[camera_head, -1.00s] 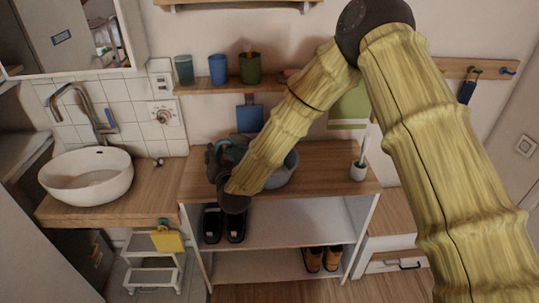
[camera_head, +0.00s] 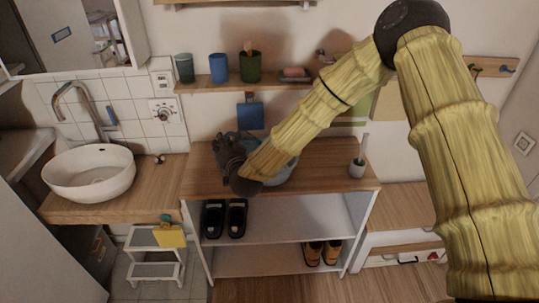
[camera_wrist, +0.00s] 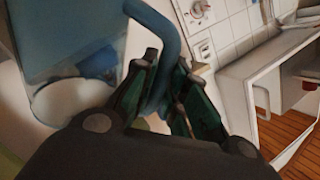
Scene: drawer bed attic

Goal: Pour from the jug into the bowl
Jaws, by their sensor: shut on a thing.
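My gripper (camera_head: 232,155) is above the wooden top of the shelf unit, mostly hidden by my own arm in the head view. In the wrist view my gripper (camera_wrist: 165,95) has its dark green fingers shut around the blue curved handle of the jug (camera_wrist: 160,45). The jug's blue body fills the upper left of that view; its tilt and contents cannot be told. A grey-blue rounded bowl (camera_head: 284,171) shows partly behind my forearm on the shelf top, right of my gripper. A pale round shape below the jug in the wrist view is unclear.
The shelf unit's top (camera_head: 325,160) is clear to the right except for a small cup with a brush (camera_head: 357,168). A white basin (camera_head: 90,172) stands at left. A wall shelf (camera_head: 215,85) with several cups runs behind.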

